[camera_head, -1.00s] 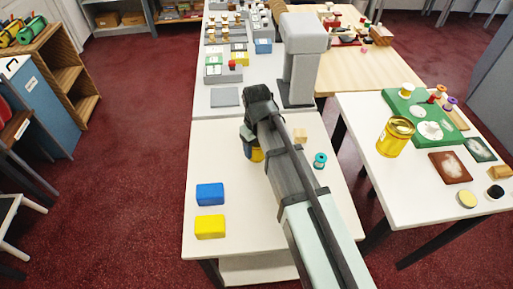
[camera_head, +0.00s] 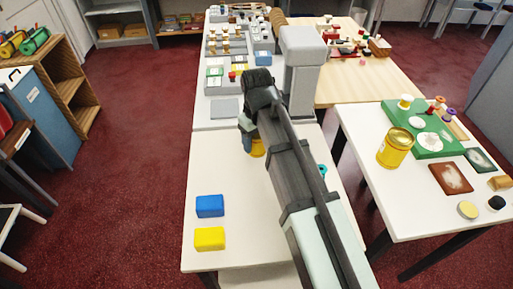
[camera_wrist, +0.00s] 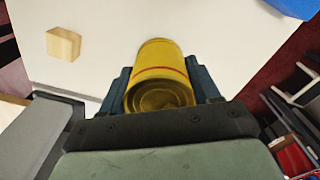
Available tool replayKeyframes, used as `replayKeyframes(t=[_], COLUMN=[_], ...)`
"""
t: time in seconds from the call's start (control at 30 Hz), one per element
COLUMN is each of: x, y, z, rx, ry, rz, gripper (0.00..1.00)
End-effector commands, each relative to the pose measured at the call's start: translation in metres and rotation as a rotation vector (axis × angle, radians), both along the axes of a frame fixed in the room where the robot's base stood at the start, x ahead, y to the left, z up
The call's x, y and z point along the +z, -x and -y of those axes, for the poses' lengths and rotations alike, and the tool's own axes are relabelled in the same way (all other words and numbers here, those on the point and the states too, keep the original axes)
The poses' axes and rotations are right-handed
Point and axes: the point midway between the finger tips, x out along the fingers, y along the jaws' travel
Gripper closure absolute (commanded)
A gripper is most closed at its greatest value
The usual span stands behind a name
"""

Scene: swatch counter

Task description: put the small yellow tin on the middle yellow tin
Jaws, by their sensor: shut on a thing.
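My gripper (camera_head: 250,142) is shut on a yellow tin (camera_head: 257,148), mostly hidden by the arm in the head view. In the wrist view the tin (camera_wrist: 161,68) has a thin red band and a ringed round end facing the camera. It sits between the two dark blue fingers of my gripper (camera_wrist: 163,85). I cannot tell whether it clears the white table. A larger yellow tin (camera_head: 395,148) with a gold top stands upright on the right table, apart from my gripper. No other yellow tin can be made out.
A blue block (camera_head: 209,206) and a yellow block (camera_head: 209,239) lie on the white table (camera_head: 215,160). A wooden block (camera_wrist: 63,44) shows in the wrist view. A tall grey stand (camera_head: 301,70) is just beyond my gripper. A green board (camera_head: 422,116) lies behind the larger tin.

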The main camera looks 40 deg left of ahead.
Motion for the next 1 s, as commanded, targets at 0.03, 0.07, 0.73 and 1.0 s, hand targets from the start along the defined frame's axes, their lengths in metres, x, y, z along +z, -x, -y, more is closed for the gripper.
replayKeyframes(t=[0.03,0.07,0.73,1.0], x=[0.005,0.007,0.041,0.068], y=[0.000,0.000,-0.067,-0.128], z=[-0.001,-0.001,0.046,0.102], rx=[0.000,0.000,-0.237,-0.486], ry=[-0.001,-0.002,-0.001,-0.001], rz=[0.000,0.001,0.001,0.000], gripper=[0.80,0.80,0.80,0.80])
